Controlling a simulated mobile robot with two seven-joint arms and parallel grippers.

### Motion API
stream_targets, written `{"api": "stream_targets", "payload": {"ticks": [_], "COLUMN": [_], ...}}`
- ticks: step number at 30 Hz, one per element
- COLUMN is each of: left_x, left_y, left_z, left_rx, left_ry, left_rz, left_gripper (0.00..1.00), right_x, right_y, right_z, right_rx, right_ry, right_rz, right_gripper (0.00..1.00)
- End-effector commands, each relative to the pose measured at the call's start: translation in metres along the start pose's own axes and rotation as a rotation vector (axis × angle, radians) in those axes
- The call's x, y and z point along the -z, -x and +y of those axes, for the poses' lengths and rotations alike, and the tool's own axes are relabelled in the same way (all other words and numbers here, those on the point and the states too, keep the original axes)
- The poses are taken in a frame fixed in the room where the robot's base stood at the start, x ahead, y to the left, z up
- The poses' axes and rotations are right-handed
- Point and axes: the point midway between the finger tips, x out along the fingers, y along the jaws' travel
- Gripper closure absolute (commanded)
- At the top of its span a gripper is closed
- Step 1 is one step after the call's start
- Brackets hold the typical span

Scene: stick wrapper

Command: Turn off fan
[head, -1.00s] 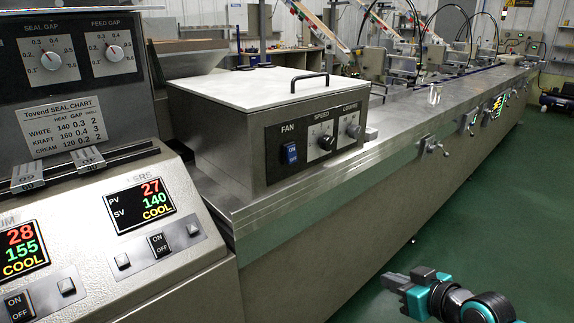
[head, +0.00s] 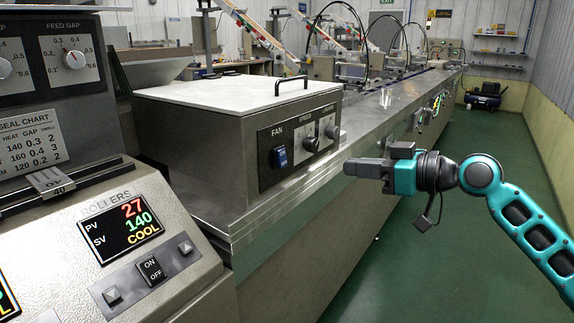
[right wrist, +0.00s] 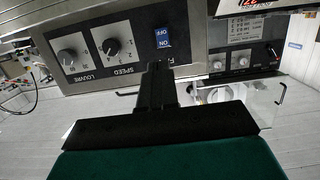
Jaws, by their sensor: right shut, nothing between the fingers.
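The fan switch (head: 279,156) is a blue rocker on the dark control panel (head: 298,148) of the steel box, under the word FAN. My right gripper (head: 350,168) is shut and empty, to the right of the switch in the head view and apart from it in the picture. In the right wrist view the blue switch (right wrist: 163,38) shows ON and OFF lettering, just beyond the shut fingertips (right wrist: 157,66). I see no clear contact between them. My left gripper is not in view.
The speed knob (head: 312,144) and louvre knob (head: 332,132) sit beside the switch. A sloped console with a rollers display (head: 122,227) and ON/OFF switch (head: 151,270) stands at left. The green floor (head: 440,250) is open at right.

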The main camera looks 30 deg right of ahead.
Motion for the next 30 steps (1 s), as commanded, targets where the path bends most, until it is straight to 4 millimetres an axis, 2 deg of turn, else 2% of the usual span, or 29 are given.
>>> {"api": "stream_targets", "payload": {"ticks": [14,30], "left_x": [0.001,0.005], "left_y": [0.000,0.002], "left_z": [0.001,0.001], "left_rx": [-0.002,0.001], "left_ry": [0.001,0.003], "left_rz": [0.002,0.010], "left_gripper": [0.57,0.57], "right_x": [0.003,0.005], "right_y": [-0.002,-0.060], "right_z": [-0.001,0.000], "right_rx": [0.004,0.003], "right_ry": [0.001,0.002], "right_rz": [0.003,0.007], "right_gripper": [1.00,1.00]}}
